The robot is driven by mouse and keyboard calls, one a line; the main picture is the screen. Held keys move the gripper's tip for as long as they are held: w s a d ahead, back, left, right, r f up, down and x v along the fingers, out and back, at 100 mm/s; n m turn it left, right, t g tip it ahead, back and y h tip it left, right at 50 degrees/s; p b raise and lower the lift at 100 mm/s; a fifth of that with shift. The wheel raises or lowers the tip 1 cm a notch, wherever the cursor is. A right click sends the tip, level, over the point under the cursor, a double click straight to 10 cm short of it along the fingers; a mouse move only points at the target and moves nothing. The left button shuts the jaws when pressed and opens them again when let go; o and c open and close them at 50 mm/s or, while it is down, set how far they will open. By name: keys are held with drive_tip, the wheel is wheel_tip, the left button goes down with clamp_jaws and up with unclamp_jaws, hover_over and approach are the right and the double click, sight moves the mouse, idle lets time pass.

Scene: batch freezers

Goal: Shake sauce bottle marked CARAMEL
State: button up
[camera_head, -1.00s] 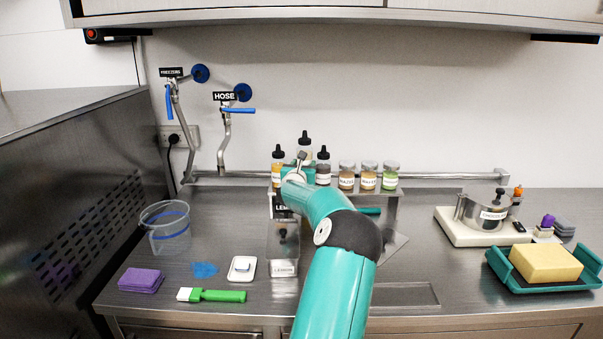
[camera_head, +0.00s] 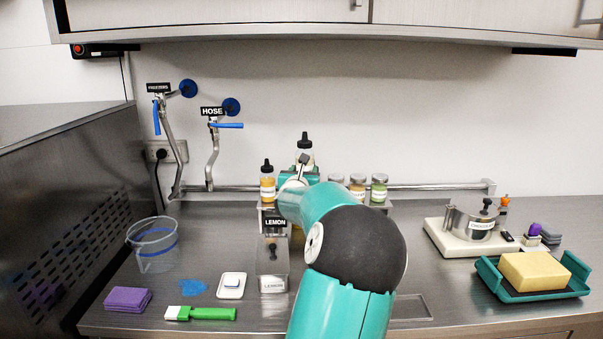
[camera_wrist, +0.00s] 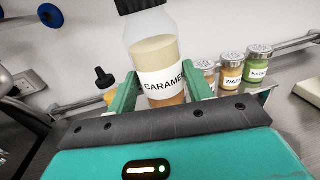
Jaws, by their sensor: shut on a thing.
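The CARAMEL sauce bottle (camera_wrist: 156,60) is clear with a black cap, a white label and tan-to-brown contents. In the wrist view my gripper (camera_wrist: 162,92) is shut on it, with one green finger on each side. The bottle looks close to upright there, and its base is hidden behind the gripper body. In the head view the bottle's black top (camera_head: 305,143) shows above my teal gripper (camera_head: 300,172), over the back shelf.
A yellow sauce bottle (camera_head: 267,183) stands at the shelf's left. Topping jars (camera_head: 357,186) stand on its right. A LEMON container (camera_head: 272,268) is below. A clear bucket (camera_head: 153,245), purple cloths (camera_head: 127,299) and green brush (camera_head: 200,313) lie left; a sponge tray (camera_head: 533,277) is right.

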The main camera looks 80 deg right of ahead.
sight(304, 145)
drive_tip(key=o, duration=0.4)
drive_tip(key=shift+r, duration=0.1)
drive_tip(key=c, duration=0.4)
drive_tip(key=shift+r, duration=3.95)
